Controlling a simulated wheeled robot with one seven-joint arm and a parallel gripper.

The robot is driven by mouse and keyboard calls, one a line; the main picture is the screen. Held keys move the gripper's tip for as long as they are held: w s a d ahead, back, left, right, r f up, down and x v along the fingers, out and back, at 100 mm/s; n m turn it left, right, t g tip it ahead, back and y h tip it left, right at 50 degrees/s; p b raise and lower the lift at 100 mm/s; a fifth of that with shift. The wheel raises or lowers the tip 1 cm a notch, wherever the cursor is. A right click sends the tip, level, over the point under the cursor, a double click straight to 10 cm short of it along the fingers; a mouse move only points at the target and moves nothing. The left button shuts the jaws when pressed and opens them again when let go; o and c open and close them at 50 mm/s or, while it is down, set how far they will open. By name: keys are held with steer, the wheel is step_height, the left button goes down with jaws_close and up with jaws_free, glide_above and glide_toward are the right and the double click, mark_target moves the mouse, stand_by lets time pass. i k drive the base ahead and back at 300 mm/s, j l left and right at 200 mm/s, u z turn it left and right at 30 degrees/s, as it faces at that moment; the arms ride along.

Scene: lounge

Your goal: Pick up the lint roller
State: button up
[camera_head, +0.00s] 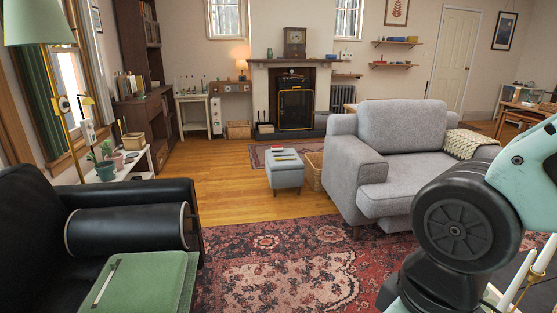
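I cannot make out a lint roller for certain. A grey ottoman (286,174) in the middle of the room bears several small things (285,154), one red and some dark or yellowish, too small to name. A thin, light stick-like thing (105,282) lies on a green surface (150,277) at the lower left; I cannot tell what it is. My arm, mint and black, fills the lower right. My gripper is outside the picture.
A black armchair (50,215) with a dark bolster (127,229) stands at left. A grey sofa (402,130) stands right of the ottoman, with a wicker basket (314,172) between. A patterned rug (280,262) and wood floor (222,172) lie clear. A fireplace (294,100) is at the back.

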mark_target(274, 148)
steer(key=i+j, duration=0.15)
steer(key=i, duration=0.4)
steer(key=i+j, duration=0.1)
steer(key=i, duration=0.5)
steer(key=i+j, duration=0.15)
steer(key=i, duration=0.4)
